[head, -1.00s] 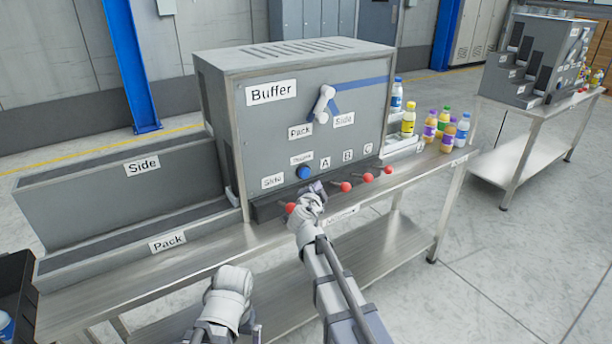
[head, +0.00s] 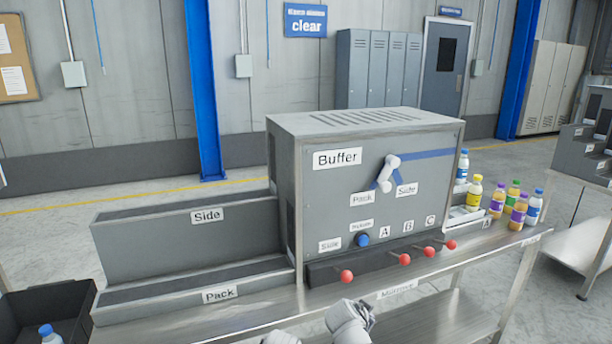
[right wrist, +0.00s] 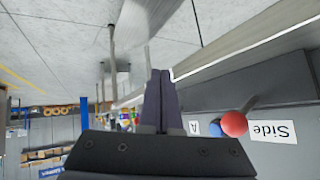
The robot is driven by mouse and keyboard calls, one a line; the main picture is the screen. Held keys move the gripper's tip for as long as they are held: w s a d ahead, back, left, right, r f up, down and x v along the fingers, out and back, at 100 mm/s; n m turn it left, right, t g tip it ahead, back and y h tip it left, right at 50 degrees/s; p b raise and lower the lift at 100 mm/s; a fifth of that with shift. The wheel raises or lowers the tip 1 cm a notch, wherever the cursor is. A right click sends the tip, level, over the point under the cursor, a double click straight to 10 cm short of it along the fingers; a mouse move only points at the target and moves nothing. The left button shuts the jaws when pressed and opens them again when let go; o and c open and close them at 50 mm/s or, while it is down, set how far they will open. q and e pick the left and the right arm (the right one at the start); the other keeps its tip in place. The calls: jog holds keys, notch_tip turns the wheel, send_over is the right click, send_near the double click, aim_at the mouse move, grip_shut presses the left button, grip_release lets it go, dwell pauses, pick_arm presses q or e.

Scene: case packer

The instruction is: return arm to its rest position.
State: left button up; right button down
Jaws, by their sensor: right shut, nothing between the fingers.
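My right gripper (head: 370,312) is low in the head view, in front of the Buffer machine (head: 330,215) and below its row of red knobs. In the right wrist view its two dark fingers (right wrist: 157,98) are together with nothing between them. The leftmost red knob (head: 346,276) is apart from it; a red knob (right wrist: 234,123) and a blue button (right wrist: 215,129) show beside the fingers in the wrist view. A small white part of my left arm shows at the bottom edge; the left gripper is out of view.
The steel table (head: 262,307) carries the Buffer, the Side bin (head: 185,250) and the Pack channel (head: 180,297). Several bottles, one with a yellow body (head: 474,193), stand at the right. A dark crate (head: 75,298) holding a blue-capped bottle is at lower left.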

jog(key=s+a+f+n+g+y, duration=0.1)
jog(key=s+a+f+n+g, duration=0.2)
jog(key=s, duration=0.4)
jog(key=s+a+f+n+g+y, duration=0.2)
jog(key=s+a+n, duration=0.3)
jog(key=s+n, duration=0.15)
jog(key=s+a+f+n+g+y, duration=0.1)
jog(key=s+a+f+n+g, duration=0.2)
jog(key=s, duration=0.5)
pick_arm(q)
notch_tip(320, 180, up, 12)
jog(key=p, duration=1.2)
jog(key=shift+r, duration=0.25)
pick_arm(e)
notch_tip(320, 180, up, 13)
jog(key=n, duration=0.1)
jog(key=shift+a, duration=0.45)
jog(key=shift+s, duration=0.1)
